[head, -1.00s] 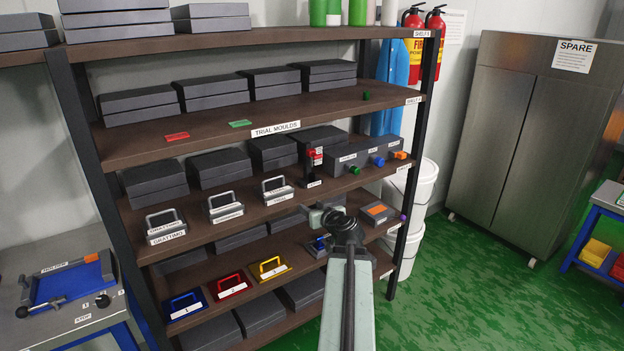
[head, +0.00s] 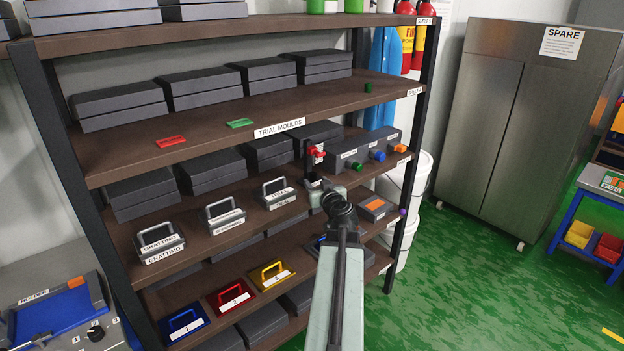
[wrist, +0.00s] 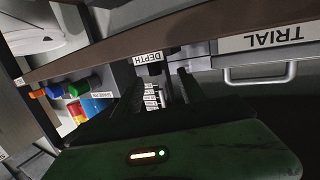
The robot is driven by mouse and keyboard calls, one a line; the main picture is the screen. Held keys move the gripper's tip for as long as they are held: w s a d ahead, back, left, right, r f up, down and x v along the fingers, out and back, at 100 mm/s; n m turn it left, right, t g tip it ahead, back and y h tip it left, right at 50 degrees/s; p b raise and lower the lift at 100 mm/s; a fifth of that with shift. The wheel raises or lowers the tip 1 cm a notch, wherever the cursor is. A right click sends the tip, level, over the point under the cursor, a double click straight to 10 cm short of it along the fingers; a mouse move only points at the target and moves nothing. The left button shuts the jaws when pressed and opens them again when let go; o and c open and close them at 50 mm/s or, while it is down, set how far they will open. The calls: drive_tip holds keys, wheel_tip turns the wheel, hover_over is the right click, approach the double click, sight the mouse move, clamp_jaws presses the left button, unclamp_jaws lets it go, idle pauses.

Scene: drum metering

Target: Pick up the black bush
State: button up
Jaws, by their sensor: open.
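I cannot pick out a black bush for certain in either view. My gripper (head: 320,188) is at the middle shelf's front edge, close to the stand with a red clamp (head: 315,153). In the wrist view its dark jaws (wrist: 160,88) are open, with the DEPTH label (wrist: 155,57) just beyond them. Dark parts show around the jaws there, but I cannot tell them apart. My arm hides part of the shelves below.
Grey blocks with green (head: 356,166), blue (head: 379,156) and orange (head: 400,148) knobs stand right of the stand. Handled TRIAL moulds (head: 278,193) stand to its left. An orange-topped box (head: 374,206) is on the shelf below.

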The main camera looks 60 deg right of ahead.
sight(314, 177)
drive_tip(key=x, duration=0.3)
drive_tip(key=b+x, duration=0.1)
drive_tip(key=x, duration=0.1)
drive_tip(key=shift+s+d+f, duration=0.15)
drive_tip(key=shift+d+f, duration=0.05)
drive_tip(key=shift+d, duration=0.35)
drive_tip(key=shift+a, duration=0.1)
clamp_jaws()
